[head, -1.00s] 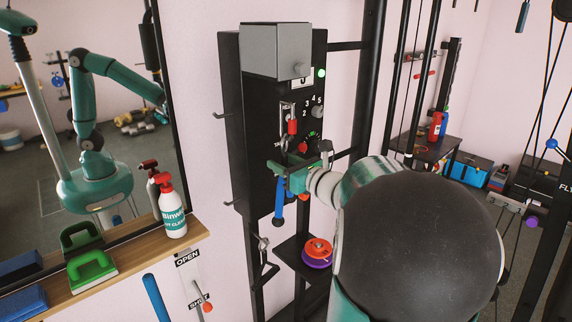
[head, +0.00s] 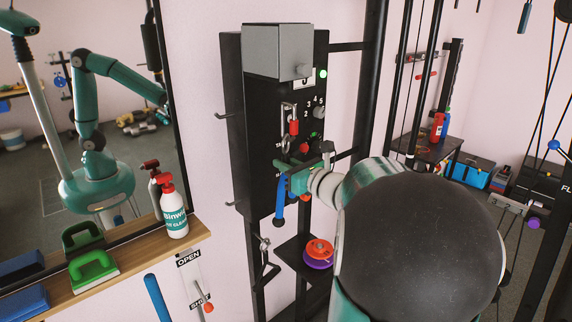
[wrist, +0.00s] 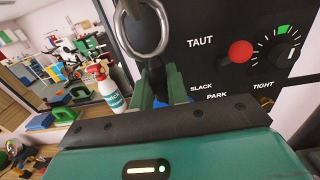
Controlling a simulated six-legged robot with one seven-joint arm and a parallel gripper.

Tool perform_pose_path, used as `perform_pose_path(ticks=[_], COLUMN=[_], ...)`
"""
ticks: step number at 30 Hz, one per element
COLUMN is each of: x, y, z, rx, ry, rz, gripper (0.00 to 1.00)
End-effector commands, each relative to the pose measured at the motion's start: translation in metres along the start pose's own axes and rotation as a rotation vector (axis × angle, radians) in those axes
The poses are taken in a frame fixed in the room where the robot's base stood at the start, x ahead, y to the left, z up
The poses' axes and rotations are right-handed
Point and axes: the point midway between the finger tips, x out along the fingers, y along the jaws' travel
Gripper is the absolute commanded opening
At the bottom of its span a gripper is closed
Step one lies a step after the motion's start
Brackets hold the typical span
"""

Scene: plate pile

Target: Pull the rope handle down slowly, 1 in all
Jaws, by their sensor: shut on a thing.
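The rope handle, a blue grip (head: 278,211), hangs below a metal ring on the front of the black wall panel (head: 263,137). My gripper (head: 284,181) is shut on it, and the blue part shows below the fingers. In the wrist view, a little blue (wrist: 160,102) shows between my green fingers (wrist: 160,88). The steel ring (wrist: 143,36) and a dark strap are just above them. The rest of the handle is hidden by my gripper's body.
The panel carries a red knob (wrist: 240,52), a tension dial (wrist: 277,50) and a green light (head: 323,73). A shelf with an orange and purple disc stack (head: 318,253) is below right. A spray bottle (head: 173,210) and green brush (head: 92,270) stand on the left ledge.

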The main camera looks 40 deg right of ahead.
Motion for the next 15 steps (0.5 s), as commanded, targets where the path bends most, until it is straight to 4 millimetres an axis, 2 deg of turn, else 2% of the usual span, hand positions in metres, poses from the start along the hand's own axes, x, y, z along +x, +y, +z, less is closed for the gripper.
perform_pose_path(ticks=[8, 15], x=[0.000, 0.000], y=[0.001, 0.000], z=[-0.023, -0.025], rx=[0.005, 0.003], ry=[0.004, 0.005], rz=[0.001, 0.000], gripper=[0.00, 0.00])
